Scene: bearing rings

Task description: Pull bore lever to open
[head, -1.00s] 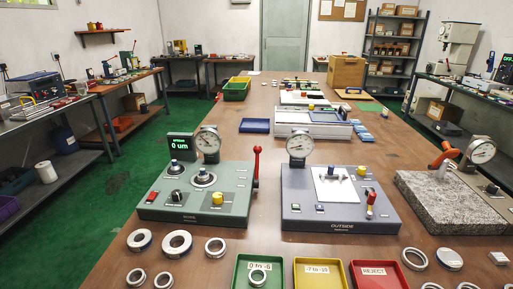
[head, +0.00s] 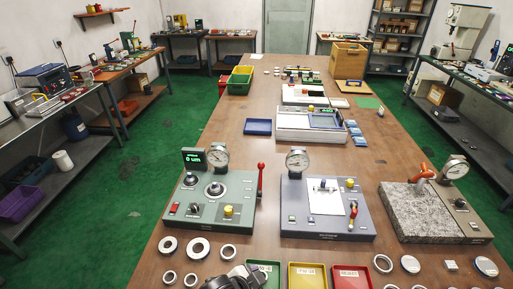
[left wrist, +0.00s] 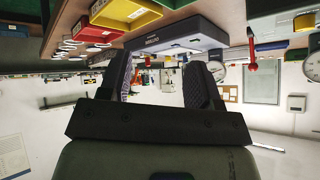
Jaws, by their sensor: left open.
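The green bore gauge box (head: 180,222) stands on the left of the bench, with a dial and a green digital display at its back. Its red bore lever (head: 260,180) stands upright on the box's right side. The lever also shows in the upside-down left wrist view (left wrist: 252,48), to the right of my fingers. My left gripper (left wrist: 160,78) is open and empty. In the head view it shows only partly as a dark shape at the bottom edge (head: 238,279), in front of the green box and apart from the lever.
The grey outside gauge box (head: 300,225) stands right of the lever, with a gap between. Green (head: 263,265), yellow (head: 307,268) and red (head: 350,270) trays lie in front. Several metal rings (head: 199,248) lie left of my gripper. A granite plate (head: 415,210) is at the right.

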